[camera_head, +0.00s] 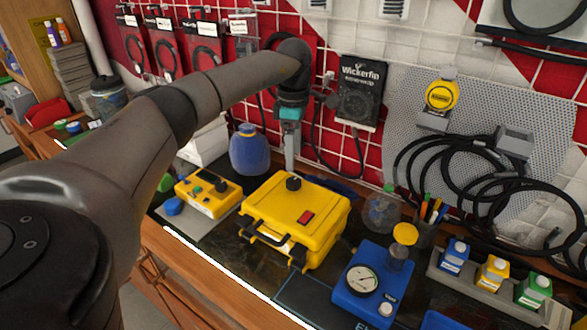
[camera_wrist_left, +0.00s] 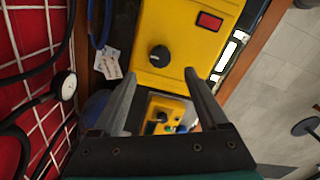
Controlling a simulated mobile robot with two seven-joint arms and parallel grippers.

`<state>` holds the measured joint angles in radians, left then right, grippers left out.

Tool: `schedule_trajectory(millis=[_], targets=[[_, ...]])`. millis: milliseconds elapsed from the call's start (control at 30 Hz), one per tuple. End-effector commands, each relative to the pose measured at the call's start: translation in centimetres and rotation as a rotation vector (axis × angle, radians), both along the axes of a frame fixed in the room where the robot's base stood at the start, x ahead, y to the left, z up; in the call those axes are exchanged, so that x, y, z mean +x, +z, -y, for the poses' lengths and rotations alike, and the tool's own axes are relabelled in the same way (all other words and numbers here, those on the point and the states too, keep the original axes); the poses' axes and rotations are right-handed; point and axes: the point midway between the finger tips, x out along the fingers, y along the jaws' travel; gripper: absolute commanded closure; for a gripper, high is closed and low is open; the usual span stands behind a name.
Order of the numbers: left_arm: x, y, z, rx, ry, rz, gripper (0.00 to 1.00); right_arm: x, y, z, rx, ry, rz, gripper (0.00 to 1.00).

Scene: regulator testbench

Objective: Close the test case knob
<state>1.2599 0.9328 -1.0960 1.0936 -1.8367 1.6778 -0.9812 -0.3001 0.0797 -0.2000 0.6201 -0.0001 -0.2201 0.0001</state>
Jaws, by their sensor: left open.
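The yellow test case (camera_head: 290,215) stands on the dark bench top with its lid down. A round black knob (camera_head: 293,184) sits on the lid near its back left corner, and a red rectangle (camera_head: 306,217) lies further forward. My left gripper (camera_head: 289,166) points down just behind the knob. In the left wrist view the knob (camera_wrist_left: 159,56) shows just beyond and between the fingertips of my left gripper (camera_wrist_left: 160,74). The fingers are spread apart and empty, and I see no contact with the knob. My right gripper is not in view.
A yellow box with a black knob (camera_head: 208,194) stands left of the case, with a blue jar (camera_head: 249,151) behind it. A blue gauge unit (camera_head: 366,288) is at front right. A tiled wall with hanging cables (camera_head: 455,165) closes the back.

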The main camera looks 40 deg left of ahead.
Motion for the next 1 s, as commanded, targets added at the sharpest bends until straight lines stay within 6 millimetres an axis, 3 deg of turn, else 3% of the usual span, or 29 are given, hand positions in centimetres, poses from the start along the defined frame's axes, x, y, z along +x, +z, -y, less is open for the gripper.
schedule_trajectory(millis=[33, 200, 400, 1000], targets=[[0.1, 1.5, 0.0, 0.000, 0.000, 0.006, 0.23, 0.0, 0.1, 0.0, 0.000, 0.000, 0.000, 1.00], [0.0, 5.0, 0.0, 0.000, 0.000, 0.002, 0.23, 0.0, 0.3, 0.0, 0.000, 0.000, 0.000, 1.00], [0.0, 7.3, 0.0, 0.000, 0.001, 0.001, 0.23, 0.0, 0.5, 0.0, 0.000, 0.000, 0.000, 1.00], [0.0, 7.7, 0.0, 0.000, 0.000, -0.001, 0.23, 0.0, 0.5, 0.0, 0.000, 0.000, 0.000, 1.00]])
